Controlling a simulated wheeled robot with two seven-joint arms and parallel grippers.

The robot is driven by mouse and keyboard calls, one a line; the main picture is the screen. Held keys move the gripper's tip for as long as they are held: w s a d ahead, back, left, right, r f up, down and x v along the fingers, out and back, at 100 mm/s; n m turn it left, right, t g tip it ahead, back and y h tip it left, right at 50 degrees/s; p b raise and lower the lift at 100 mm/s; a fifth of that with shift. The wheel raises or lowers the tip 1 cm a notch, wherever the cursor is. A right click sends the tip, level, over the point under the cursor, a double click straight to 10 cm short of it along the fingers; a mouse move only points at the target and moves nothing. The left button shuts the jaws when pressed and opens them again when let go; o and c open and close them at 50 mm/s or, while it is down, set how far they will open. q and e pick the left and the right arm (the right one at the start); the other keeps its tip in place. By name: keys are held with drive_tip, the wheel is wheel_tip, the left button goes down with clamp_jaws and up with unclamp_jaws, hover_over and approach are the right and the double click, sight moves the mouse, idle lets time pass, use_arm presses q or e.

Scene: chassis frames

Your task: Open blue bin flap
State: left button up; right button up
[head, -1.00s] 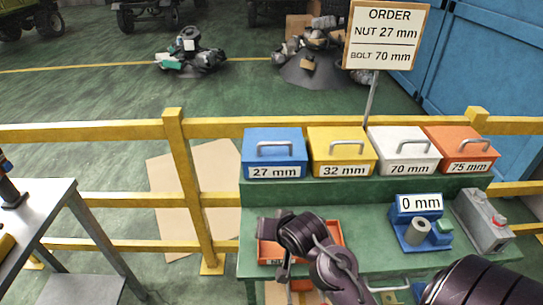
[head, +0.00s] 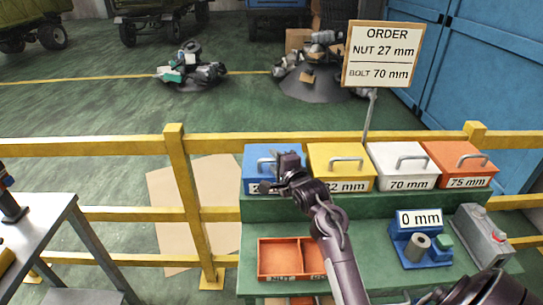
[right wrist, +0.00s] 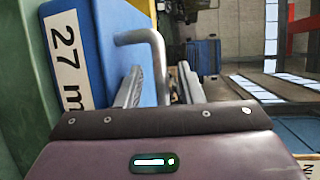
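The blue bin (head: 258,154) stands at the left end of the raised shelf, its flap closed. Its grey handle (right wrist: 140,38) shows in the right wrist view, beside the bin's "27 mm" label (right wrist: 65,60). My right gripper (head: 277,172) is in front of the blue bin and covers most of its label and handle in the head view. In the right wrist view its fingers (right wrist: 160,85) are apart, and the handle reaches into the gap between them. I cannot tell whether they touch it. My left gripper is not in view.
Yellow (head: 326,153), white (head: 389,153) and orange (head: 449,152) bins stand in a row to the right. Below are an orange tray (head: 284,259), a blue measuring device (head: 432,257) and a grey box (head: 481,228). A yellow rail (head: 215,140) runs behind.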

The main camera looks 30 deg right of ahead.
drive_tip(key=shift+x, duration=1.25)
clamp_jaws()
